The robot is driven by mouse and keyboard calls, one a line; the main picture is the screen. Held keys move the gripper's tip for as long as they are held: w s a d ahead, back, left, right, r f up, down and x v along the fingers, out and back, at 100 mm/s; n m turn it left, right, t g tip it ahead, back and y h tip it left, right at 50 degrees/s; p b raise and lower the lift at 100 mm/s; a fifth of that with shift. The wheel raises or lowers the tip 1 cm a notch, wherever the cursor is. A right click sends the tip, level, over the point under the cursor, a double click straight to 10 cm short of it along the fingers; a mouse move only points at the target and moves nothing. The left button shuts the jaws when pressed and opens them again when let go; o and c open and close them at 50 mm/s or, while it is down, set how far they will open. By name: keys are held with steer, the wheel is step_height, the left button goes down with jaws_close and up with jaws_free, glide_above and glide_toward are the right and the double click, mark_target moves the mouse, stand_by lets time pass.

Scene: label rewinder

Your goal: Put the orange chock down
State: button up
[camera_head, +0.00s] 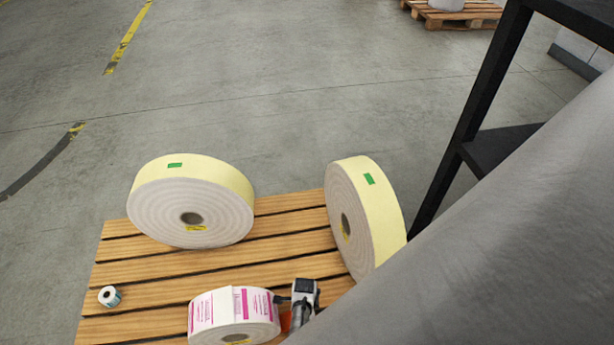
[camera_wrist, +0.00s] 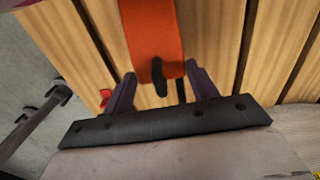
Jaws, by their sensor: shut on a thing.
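The orange chock (camera_wrist: 154,30) shows in the wrist view as a flat orange body with a black part at its near end. That end lies between the two dark fingers of my gripper (camera_wrist: 160,70), which is shut on it. The chock is over the wooden slats of the pallet (camera_wrist: 215,35); I cannot tell whether it touches them. In the head view only a sliver of the orange chock (camera_head: 285,321) shows, beside my wrist and close to the right side of the white-and-pink label roll (camera_head: 233,318). My fingertips are hidden there.
On the pallet (camera_head: 150,262), a large cream roll (camera_head: 190,205) leans tilted at the back left, and another (camera_head: 365,215) stands on edge at the right. A small roll (camera_head: 109,296) sits at the left. Bare slats lie between them. A black frame (camera_head: 470,130) rises at the right.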

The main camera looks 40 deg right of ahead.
steer(key=o, duration=1)
step_height(320, 180, up, 12)
steer(key=p, duration=0.2)
steer(key=shift+p, duration=0.35)
